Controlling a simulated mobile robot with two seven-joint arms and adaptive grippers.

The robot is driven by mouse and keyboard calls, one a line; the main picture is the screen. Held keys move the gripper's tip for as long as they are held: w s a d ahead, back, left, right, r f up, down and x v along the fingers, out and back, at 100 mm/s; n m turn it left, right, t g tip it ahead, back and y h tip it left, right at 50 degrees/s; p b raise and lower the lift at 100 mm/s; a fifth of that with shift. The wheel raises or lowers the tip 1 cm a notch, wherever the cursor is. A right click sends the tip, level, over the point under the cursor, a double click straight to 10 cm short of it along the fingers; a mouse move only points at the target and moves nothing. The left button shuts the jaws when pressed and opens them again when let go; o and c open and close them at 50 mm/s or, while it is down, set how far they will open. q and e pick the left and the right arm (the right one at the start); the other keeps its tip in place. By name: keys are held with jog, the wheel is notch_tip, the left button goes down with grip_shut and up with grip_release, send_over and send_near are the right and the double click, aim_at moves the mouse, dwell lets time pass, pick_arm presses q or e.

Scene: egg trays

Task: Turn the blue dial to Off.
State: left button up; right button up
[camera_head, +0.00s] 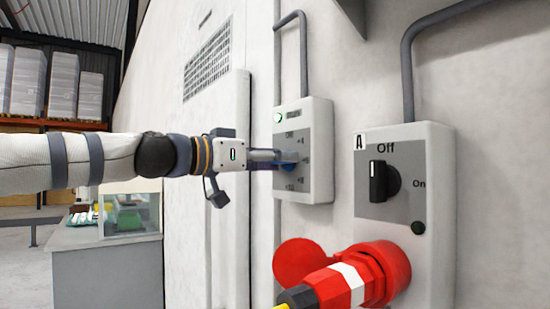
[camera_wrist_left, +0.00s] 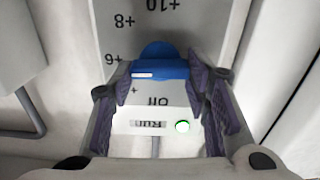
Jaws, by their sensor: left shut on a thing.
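The blue dial (camera_head: 289,158) is on a white wall box (camera_head: 318,150), partly hidden by my gripper in the head view. My left gripper (camera_head: 270,157) reaches in from the left and is shut on it. In the left wrist view, the blue dial (camera_wrist_left: 158,68) sits between the two dark ribbed fingers of my left gripper (camera_wrist_left: 161,82). My right gripper is out of view.
A green lamp (camera_wrist_left: 182,126) is lit beside "Run". To the right in the head view, a second box (camera_head: 438,180) has a black knob (camera_head: 384,182) with "Off" and "On", and a red plug (camera_head: 350,280) below. A conduit (camera_head: 408,70) runs above it.

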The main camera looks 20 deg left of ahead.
pick_arm(q)
jog(key=shift+w+a+f+n+p, duration=0.1)
jog(key=shift+n+p, duration=0.25)
jog(key=shift+n, duration=2.5)
jog(key=shift+s+d+f+n+p, duration=0.15)
jog(key=shift+n+p, duration=0.15)
jog(key=shift+n, duration=2.6)
jog(key=shift+w+a+f+n+p, duration=0.15)
jog(key=shift+n+p, duration=0.2)
jog(key=shift+n, duration=2.5)
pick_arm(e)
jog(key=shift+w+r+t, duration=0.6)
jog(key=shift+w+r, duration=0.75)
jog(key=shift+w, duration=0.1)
pick_arm(q)
jog(key=o, duration=1.2)
jog(key=shift+r, duration=0.1)
jog(key=shift+c, duration=0.2)
jog(key=shift+a, duration=0.1)
jog(key=v, duration=1.2)
